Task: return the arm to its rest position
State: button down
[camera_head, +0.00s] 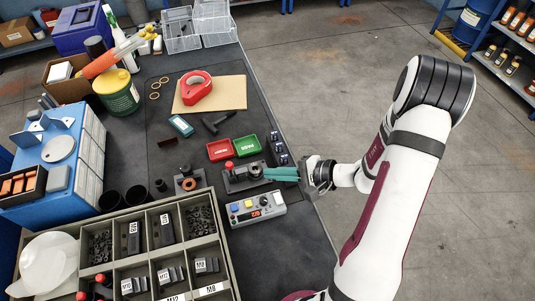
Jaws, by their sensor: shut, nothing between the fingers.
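My arm comes up from the lower right and bends at its elbow at upper right. My gripper (268,174) reaches in over the right edge of the bench. Its teal fingers point left and look shut, with nothing seen between them. The fingertips are at or just above a dark fixture with a red knob (229,166). I cannot tell whether they touch it.
A grey control box (256,207) sits just below the gripper. Red (220,149) and green (247,145) trays lie just above it. A compartment tray (215,245) fills the front left. Open floor (340,70) lies right of the bench.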

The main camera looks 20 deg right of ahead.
jog(key=s+a+r+n+g+y, duration=0.1)
jog(key=s+a+r+n+g, duration=0.35)
jog(key=a+r, duration=0.35)
jog(key=s+a+r+n+g+h, duration=0.1)
jog(key=s+a+r+g+h, duration=0.15)
jog(key=s, duration=0.25)
jog(key=s+a+r+n+g+h, duration=0.1)
jog(key=s+r+n+g, duration=0.15)
jog(key=s, duration=0.35)
jog(key=s+d+r+t+h, duration=0.1)
jog(key=s+d+h, duration=0.3)
jog(key=s+h, duration=0.1)
jog(key=shift+s+r+t, duration=0.3)
jog(key=shift+s+t, duration=0.05)
jog(key=shift+s, duration=0.35)
